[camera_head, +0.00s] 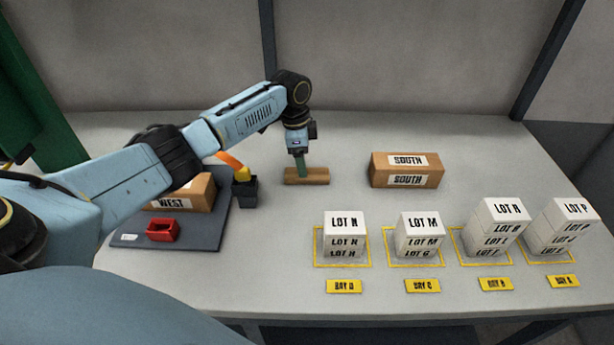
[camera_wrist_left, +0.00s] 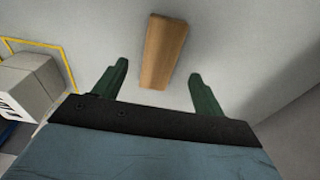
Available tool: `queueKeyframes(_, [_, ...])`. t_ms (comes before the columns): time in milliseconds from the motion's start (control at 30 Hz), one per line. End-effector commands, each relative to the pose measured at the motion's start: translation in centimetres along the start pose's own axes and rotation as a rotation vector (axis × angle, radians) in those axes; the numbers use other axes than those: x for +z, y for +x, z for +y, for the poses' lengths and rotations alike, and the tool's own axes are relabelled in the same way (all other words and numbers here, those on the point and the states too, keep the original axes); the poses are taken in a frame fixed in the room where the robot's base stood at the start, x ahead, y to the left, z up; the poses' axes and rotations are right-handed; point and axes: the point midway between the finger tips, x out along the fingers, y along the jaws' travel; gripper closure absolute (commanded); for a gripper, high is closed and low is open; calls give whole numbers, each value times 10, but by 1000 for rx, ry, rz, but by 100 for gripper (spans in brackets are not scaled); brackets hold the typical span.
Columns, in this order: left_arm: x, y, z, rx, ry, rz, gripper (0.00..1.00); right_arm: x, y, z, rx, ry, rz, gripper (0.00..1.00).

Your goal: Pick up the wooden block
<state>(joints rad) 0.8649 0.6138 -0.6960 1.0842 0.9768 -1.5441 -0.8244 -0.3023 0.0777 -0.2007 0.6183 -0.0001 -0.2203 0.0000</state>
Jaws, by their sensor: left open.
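The wooden block (camera_head: 318,177) is a small, long brown bar lying flat on the grey table, left of the middle in the head view. My left gripper (camera_head: 300,172) is above it or at it, pointing down, and hides part of it. In the left wrist view, the block (camera_wrist_left: 164,52) lies ahead of the two green fingers of my left gripper (camera_wrist_left: 156,88). The fingers are spread apart, with the near end of the block showing in the gap between them. I cannot tell the exact height over the block. My right gripper is not in view.
A SOUTH box (camera_head: 406,170) stands right of the block. A black cup (camera_head: 244,190) with an orange-yellow item stands close on the left. A dark mat (camera_head: 222,222) holds a WEST box (camera_head: 190,194) and red tray (camera_head: 162,230). Stacked white LOT boxes (camera_head: 345,234) stand in front.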

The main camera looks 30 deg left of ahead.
Motion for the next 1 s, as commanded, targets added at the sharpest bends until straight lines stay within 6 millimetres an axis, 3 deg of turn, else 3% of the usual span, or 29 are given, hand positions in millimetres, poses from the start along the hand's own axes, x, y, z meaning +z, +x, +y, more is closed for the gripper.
queueKeyframes(267, [-4,41,1,1,-1,-2,29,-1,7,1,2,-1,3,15])
queueKeyframes(567, [-4,45,1,0,0,-1,29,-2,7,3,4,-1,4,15])
queueKeyframes(933, [-4,45,1,0,0,-1,76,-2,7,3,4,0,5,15])
queueKeyframes(1000, [-4,45,1,0,0,-1,78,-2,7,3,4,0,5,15])
